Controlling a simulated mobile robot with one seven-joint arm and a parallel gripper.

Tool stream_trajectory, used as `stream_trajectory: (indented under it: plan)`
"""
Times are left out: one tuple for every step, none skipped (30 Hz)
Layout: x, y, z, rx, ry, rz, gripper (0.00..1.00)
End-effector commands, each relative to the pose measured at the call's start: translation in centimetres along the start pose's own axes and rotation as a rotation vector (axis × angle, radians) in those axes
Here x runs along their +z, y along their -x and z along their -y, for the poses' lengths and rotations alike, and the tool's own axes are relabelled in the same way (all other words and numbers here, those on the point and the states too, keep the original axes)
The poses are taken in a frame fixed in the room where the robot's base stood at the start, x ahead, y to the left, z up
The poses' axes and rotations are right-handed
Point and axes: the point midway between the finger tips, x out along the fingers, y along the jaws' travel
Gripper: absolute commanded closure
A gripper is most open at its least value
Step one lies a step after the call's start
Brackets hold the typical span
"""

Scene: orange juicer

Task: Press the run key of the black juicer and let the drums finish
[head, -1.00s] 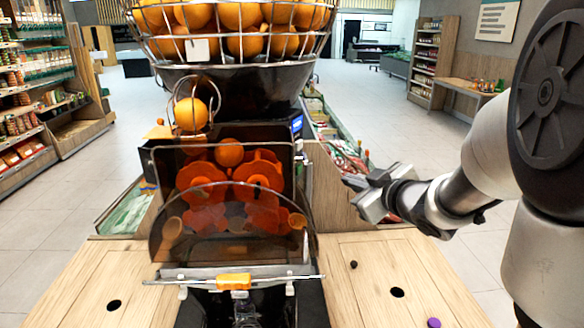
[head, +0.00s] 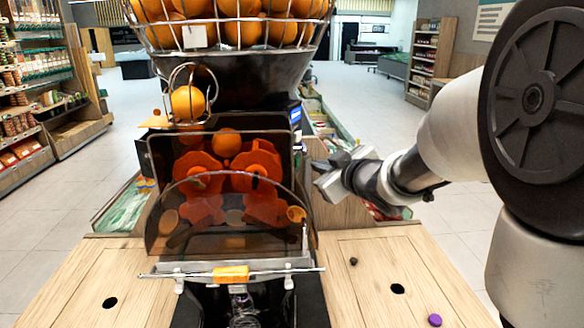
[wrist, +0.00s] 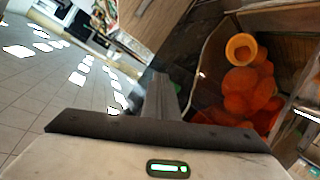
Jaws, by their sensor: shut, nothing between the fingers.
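The black juicer (head: 228,72) stands in the middle of the head view, with a wire basket of oranges on top. Its orange drums (head: 230,170) sit behind a dark clear cover (head: 230,218); they also show at the right of the wrist view (wrist: 245,90). A blue lit panel (head: 296,115) shows edge-on at the juicer's right side; no run key can be made out. My gripper (head: 318,175) is shut and empty, just right of the juicer's cover and below the panel's height. In the wrist view the gripper's fingers (wrist: 160,95) point towards the juicer's side.
A wooden counter (head: 370,265) lies on both sides of the juicer, with a dark hole and a purple cap (head: 434,320) on the right part. A produce bin (head: 325,135) stands behind. Store shelves (head: 35,80) line the left. The floor at right is free.

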Motion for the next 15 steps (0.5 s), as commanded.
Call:
stream_trajectory:
  plan:
    - [-0.15, -0.38, 0.33, -0.001, 0.000, 0.000, 1.00]
    - [-0.26, -0.51, 0.43, -0.001, 0.000, 0.000, 1.00]
    - [-0.39, -0.66, 0.53, -0.001, 0.000, 0.000, 1.00]
    - [-0.47, -0.76, 0.59, -0.001, -0.001, 0.000, 1.00]
    - [-0.53, -0.83, 0.63, -0.001, -0.001, 0.000, 1.00]
    - [-0.61, -0.91, 0.68, 0.000, -0.001, 0.001, 1.00]
    - [-0.66, -0.95, 0.70, 0.000, -0.002, 0.001, 1.00]
    - [-0.70, -0.98, 0.72, 0.000, -0.002, 0.001, 1.00]
    - [-0.72, -1.01, 0.74, 0.000, -0.002, 0.001, 1.00]
    - [-0.74, -1.01, 0.74, 0.000, -0.002, 0.001, 1.00]
    - [-0.74, -1.01, 0.75, 0.000, -0.002, 0.001, 1.00]
    - [-0.75, -1.01, 0.74, 0.000, -0.002, 0.001, 1.00]
    - [-0.74, -1.01, 0.74, 0.000, -0.002, 0.001, 1.00]
    - [-0.74, -1.01, 0.74, 0.000, -0.002, 0.001, 1.00]
    - [-0.74, -1.00, 0.74, 0.000, -0.002, 0.001, 1.00]
